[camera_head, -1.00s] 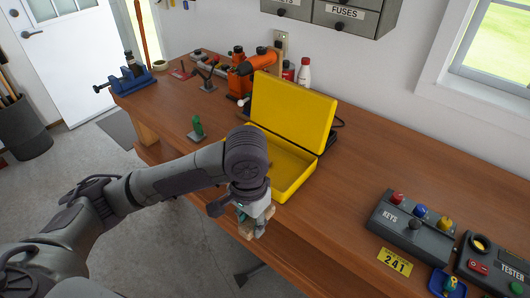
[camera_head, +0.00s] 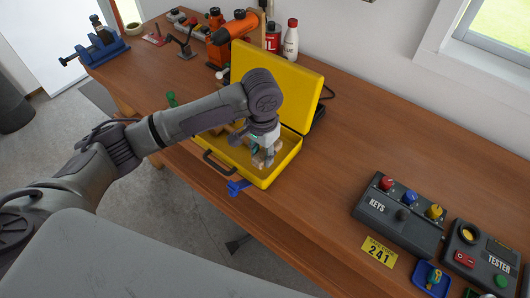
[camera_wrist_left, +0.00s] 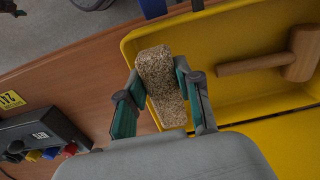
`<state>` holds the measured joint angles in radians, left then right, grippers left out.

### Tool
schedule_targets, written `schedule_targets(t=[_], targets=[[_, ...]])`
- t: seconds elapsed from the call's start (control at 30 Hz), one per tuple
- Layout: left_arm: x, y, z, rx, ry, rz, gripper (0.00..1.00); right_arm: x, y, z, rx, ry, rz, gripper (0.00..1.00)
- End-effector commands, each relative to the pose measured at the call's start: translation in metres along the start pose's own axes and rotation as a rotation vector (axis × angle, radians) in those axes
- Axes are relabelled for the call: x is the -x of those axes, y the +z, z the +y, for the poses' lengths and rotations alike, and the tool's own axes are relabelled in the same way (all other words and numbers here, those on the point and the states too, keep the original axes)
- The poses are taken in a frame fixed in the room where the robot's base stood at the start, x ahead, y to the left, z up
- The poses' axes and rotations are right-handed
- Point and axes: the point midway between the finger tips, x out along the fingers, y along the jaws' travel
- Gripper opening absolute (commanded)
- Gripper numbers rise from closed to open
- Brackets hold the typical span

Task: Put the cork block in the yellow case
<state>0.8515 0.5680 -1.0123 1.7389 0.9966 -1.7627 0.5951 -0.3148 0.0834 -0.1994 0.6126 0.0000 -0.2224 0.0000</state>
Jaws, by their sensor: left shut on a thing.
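The yellow case (camera_head: 311,97) stands open on the workbench, lid up at the back and tray toward the front edge. My left gripper (camera_head: 262,158) is over the front right part of the tray in the head view. It is shut on the speckled brown cork block (camera_wrist_left: 160,75), which also shows small in the head view (camera_head: 262,160). In the left wrist view the block is between the two fingers (camera_wrist_left: 157,100) and overlaps the case's rim (camera_wrist_left: 130,48). I cannot tell its exact height above the tray. My right gripper is not in view.
A wooden mallet (camera_wrist_left: 290,57) lies inside the case. A blue piece (camera_head: 237,187) is at the bench edge before the case. The keys box (camera_head: 400,215) and tester (camera_head: 480,258) stand right. Bottles (camera_head: 291,40) stand behind the case. Bench right of the case is clear.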

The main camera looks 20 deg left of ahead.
Motion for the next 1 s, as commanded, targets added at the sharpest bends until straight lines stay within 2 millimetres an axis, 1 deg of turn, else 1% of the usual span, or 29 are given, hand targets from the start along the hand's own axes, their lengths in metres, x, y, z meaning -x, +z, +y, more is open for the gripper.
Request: schedule_targets(t=[0.03,0.1,0.17,0.27,0.33,0.4,0.5,0.6,0.8,0.97,1.0], targets=[[-0.003,-0.009,-0.003,0.002,-0.001,-0.001,0.13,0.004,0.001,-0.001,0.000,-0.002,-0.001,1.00],[-0.010,-0.019,-0.006,0.001,-0.001,-0.001,0.13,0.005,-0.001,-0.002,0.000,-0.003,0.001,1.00],[-0.014,-0.025,-0.008,0.001,-0.001,-0.001,0.13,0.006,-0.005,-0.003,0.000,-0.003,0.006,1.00],[-0.018,-0.030,-0.009,0.000,-0.001,0.001,0.13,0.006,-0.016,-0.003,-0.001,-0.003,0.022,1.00],[-0.022,-0.031,-0.010,-0.001,-0.001,-0.001,0.13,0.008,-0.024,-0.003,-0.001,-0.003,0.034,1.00],[-0.031,-0.030,-0.010,0.000,-0.001,-0.003,0.13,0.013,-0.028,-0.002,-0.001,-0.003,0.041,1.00],[-0.046,-0.030,-0.010,-0.001,-0.002,-0.002,0.13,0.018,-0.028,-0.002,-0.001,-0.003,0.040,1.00],[-0.057,-0.030,-0.010,-0.001,-0.002,-0.001,0.13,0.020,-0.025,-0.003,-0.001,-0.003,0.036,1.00],[-0.060,-0.030,-0.009,-0.002,-0.001,0.001,0.13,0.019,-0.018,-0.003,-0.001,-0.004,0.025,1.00],[-0.062,-0.030,-0.009,-0.001,-0.001,0.000,0.13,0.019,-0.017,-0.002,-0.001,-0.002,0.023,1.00],[-0.062,-0.030,-0.009,-0.001,-0.001,0.001,0.38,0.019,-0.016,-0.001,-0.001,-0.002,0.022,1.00]])
